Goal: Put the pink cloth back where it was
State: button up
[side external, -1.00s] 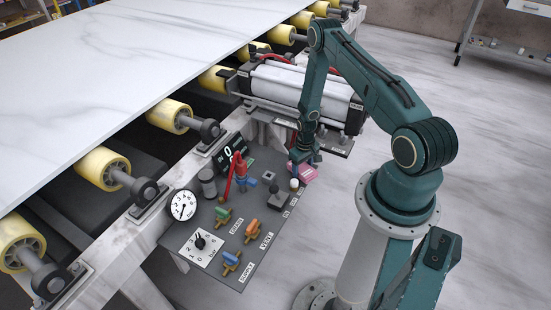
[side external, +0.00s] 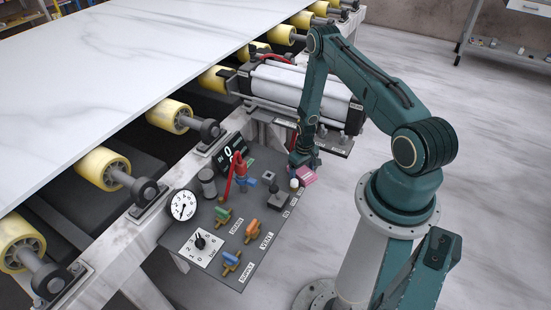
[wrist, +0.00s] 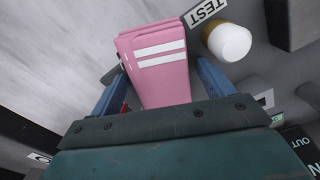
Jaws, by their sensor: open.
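The pink cloth (side external: 307,177) is a folded piece with two white stripes. It lies at the right edge of the dark panel, just below my gripper (side external: 302,167) in the side view. In the wrist view the cloth (wrist: 158,62) fills the space between the two blue fingers of my gripper (wrist: 162,78). The fingers stand open, one on each side of it. I cannot tell whether either finger touches the cloth. Its near end is hidden by the gripper body.
A white-topped button (wrist: 229,42) stands close beside the cloth, near a TEST label (wrist: 205,11). The panel (side external: 215,215) carries a gauge (side external: 183,205), a red lever (side external: 238,175) and several coloured valves. A large marble slab (side external: 130,70) rests on yellow rollers to the left.

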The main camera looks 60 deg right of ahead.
aim_at(302, 170)
jog(key=shift+r, duration=0.15)
notch_tip(302, 170, up, 12)
dwell(0.9)
jog(key=shift+r, duration=0.1)
dwell(0.4)
